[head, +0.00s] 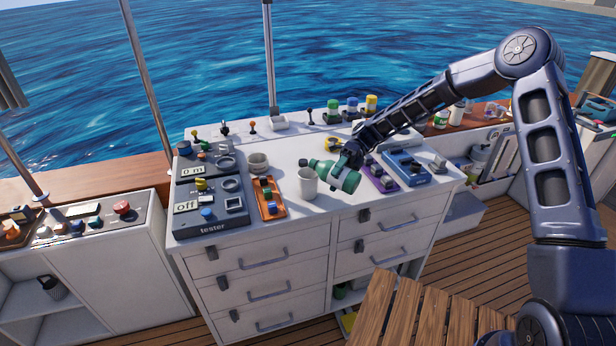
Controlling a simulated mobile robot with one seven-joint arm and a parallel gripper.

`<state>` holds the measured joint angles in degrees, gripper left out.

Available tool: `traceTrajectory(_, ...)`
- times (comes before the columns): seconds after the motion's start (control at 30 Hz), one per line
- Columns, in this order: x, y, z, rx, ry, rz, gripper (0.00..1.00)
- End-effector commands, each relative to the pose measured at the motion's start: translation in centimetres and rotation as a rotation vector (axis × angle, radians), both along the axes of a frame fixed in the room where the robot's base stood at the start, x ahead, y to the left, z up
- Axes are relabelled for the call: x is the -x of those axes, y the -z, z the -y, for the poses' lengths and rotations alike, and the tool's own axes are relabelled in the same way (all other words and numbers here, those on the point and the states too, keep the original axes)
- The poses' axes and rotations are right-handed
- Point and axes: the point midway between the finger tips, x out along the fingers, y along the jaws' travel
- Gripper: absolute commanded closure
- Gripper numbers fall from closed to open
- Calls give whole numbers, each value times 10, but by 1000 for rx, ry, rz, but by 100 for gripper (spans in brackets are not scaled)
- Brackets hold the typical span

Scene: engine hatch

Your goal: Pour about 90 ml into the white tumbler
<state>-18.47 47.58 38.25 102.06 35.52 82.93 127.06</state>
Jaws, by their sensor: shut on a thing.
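The white tumbler (307,184) stands upright on the white counter top, left of my gripper. My gripper (345,162) is shut on a green bottle (343,179) and holds it tilted over, close to the tumbler. The bottle's narrow end points left and lies near the tumbler's rim; its wide base is at the lower right. I cannot tell whether the bottle touches the rim. No stream of liquid is visible, and the inside of the tumbler is too small to read.
A dark tester panel (212,222) and an orange switch plate (269,205) lie left of the tumbler. A grey cup (258,162) stands behind them. Purple (380,178) and blue (406,168) switch units lie to the right. Small levers and coloured knobs line the back edge.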

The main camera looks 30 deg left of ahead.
Motion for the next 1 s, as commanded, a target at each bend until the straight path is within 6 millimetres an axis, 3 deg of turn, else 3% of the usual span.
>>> traceTrajectory(1.0,0,-9,11,86,1,-8,70)
